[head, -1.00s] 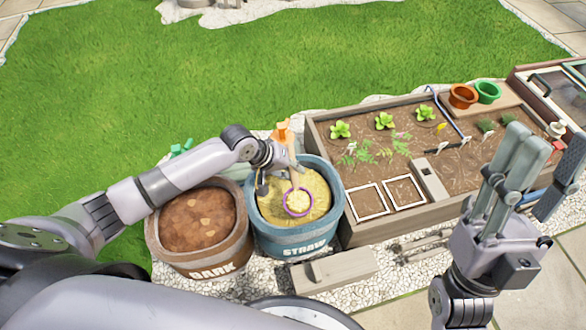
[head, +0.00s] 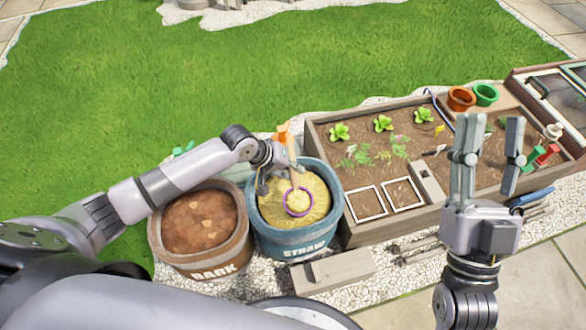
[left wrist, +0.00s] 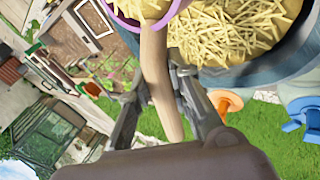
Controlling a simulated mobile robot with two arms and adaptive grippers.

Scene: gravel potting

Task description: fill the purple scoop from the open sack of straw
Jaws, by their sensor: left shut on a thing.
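The purple scoop (head: 298,201) is in the open straw sack (head: 296,243), its bowl heaped with straw and its rim showing purple. Its wooden handle points up and away. My left gripper (head: 279,165) is shut on the scoop's handle above the sack. In the left wrist view the handle (left wrist: 156,75) runs between the fingers, and the scoop's purple rim (left wrist: 125,19) shows at the top with straw inside. The straw (left wrist: 230,30) fills the sack beside it. My right gripper (head: 490,155) is raised in front of the planter bed, its fingers spread and empty.
A sack of bark (head: 200,262) stands left of the straw sack. A wooden planter bed (head: 355,235) with seedlings and white frames is to the right. Orange (head: 461,98) and green (head: 487,94) pots stand at its back. A wooden block (head: 335,272) lies on the gravel in front.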

